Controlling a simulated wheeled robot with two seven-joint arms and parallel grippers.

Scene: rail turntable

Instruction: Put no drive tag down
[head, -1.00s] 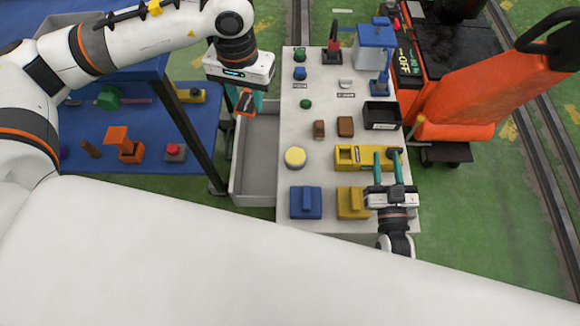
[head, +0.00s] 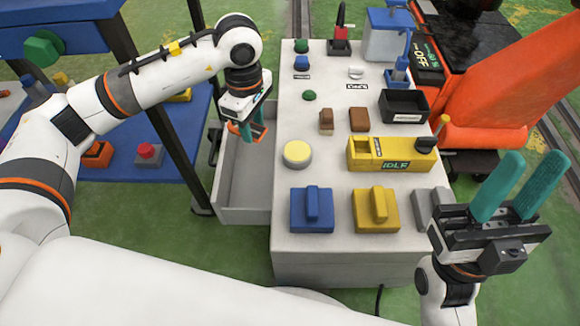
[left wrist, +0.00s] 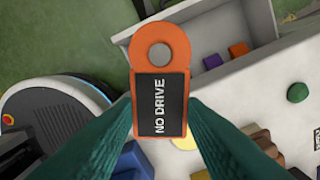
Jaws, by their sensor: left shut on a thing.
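The no drive tag (left wrist: 160,95) is an orange tag with a hole at one end and a black panel reading NO DRIVE. My left gripper (head: 256,124) is shut on it, and the tag's orange edge (head: 243,131) shows in the head view. It is held above the open grey drawer (head: 240,211) on the left side of the white cabinet (head: 340,245). The tag faces the left wrist camera. My right gripper (head: 523,187) is at the right front, fingers apart and nothing between them.
The cabinet top holds a yellow IDLE box (head: 376,153), a round yellow-topped piece (head: 297,154), blue (head: 312,212) and yellow (head: 376,212) blocks, and a black bin (head: 403,104). A dark post (head: 182,135) stands left of the drawer. An orange machine (head: 510,90) stands right.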

